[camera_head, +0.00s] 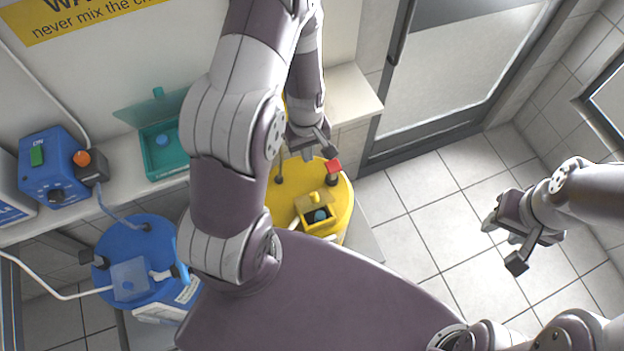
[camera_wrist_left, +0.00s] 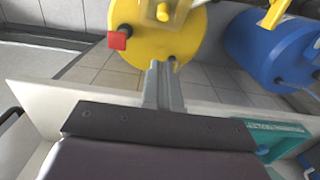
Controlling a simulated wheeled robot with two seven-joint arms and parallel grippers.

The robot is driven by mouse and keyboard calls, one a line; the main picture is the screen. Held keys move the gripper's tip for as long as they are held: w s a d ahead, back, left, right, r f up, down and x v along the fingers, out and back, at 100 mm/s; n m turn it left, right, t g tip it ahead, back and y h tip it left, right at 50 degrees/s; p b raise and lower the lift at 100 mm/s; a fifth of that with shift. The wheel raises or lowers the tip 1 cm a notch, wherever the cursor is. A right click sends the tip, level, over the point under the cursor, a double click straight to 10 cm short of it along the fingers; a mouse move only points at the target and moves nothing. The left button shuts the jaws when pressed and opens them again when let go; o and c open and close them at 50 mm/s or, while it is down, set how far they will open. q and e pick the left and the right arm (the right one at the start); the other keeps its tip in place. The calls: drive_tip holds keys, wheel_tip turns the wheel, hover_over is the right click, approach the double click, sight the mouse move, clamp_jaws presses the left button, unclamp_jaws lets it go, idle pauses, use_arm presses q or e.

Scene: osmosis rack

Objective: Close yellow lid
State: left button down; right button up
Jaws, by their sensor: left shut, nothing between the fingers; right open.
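The yellow drum (camera_head: 341,217) stands below the counter, partly behind my left arm. On its top is a small yellow box (camera_head: 318,213) with a blue ball inside and a yellow lid (camera_head: 316,197) that stands raised, so the box is open. A red knob (camera_head: 334,167) sits near the drum's far edge. My left gripper (camera_head: 322,142) is just beyond the drum; in the left wrist view its shut, empty fingers (camera_wrist_left: 163,68) point at the drum's rim. I cannot tell whether they touch it. My right gripper (camera_head: 507,243) is open and empty, over the floor at the right.
A blue drum (camera_head: 130,232) with a hose stands left of the yellow one. A turquoise box (camera_head: 165,172) with its lid up and a blue pump unit (camera_head: 50,165) are on the counter (camera_head: 352,100). A door (camera_head: 450,70) is behind. Tiled floor at the right is clear.

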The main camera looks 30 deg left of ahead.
use_arm(q)
wheel_tip(320, 180, down, 4)
drive_tip(key=b, duration=0.4)
hover_over(313, 193)
drive_tip(key=w+a, duration=0.2)
drive_tip(key=a, duration=0.1)
wheel_tip(313, 193, down, 6)
drive_tip(key=s+d+f, duration=0.1)
drive_tip(key=d+f+b, duration=0.1)
drive_tip(key=shift+s+d+b, duration=0.3)
drive_tip(key=shift+s, duration=0.05)
drive_tip(key=shift+a, duration=0.1)
drive_tip(key=shift+s, duration=0.1)
drive_tip(key=shift+s+d+f+y, duration=0.1)
drive_tip(key=shift+s+d+y, duration=0.05)
drive_tip(key=shift+d+y, duration=0.2)
